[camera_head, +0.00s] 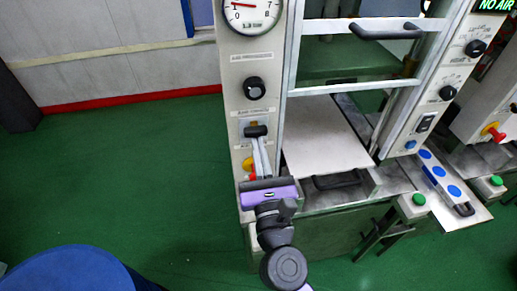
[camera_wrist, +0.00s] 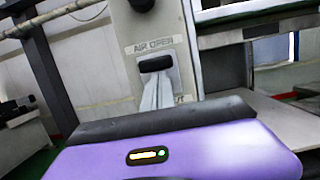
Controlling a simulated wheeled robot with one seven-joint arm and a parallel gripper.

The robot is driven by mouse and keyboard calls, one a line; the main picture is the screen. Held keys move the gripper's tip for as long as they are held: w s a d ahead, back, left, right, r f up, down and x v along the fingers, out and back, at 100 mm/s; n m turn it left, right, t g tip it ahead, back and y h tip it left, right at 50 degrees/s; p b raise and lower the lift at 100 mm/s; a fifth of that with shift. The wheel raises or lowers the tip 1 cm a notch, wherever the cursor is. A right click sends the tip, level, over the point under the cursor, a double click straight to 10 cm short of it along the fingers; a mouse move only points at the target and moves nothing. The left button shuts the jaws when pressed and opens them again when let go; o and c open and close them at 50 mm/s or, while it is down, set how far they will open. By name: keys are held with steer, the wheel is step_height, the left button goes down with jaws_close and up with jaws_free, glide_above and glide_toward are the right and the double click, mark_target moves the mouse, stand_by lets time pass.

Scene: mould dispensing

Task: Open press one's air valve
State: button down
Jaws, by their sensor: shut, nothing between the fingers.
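Press one's air valve has a black lever handle (camera_head: 256,131) on the narrow white panel at the press's left side. In the wrist view the handle (camera_wrist: 155,63) sits just under a label reading AIR OPEN, with part of a second label below. My gripper (camera_head: 258,142) has a purple body and pale fingers reaching up to the handle. The fingers (camera_wrist: 157,82) are shut and empty, with their tips at the handle's lower edge. I cannot tell whether they touch it. My gripper hides the lower part of the valve plate.
A black knob (camera_head: 254,88) and a round gauge (camera_head: 252,12) are above the valve. A red and yellow button (camera_head: 248,166) is partly hidden beside my fingers. A display at the right reads NO AIR (camera_head: 495,5).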

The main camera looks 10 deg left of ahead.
steer(key=s+d+f+b, duration=0.2)
steer(key=s+f+b, duration=0.4)
steer(key=s, duration=0.3)
steer(key=shift+s+d+f, duration=0.15)
steer(key=shift+d+f, duration=0.05)
steer(key=shift+d, duration=0.15)
stand_by(0.3)
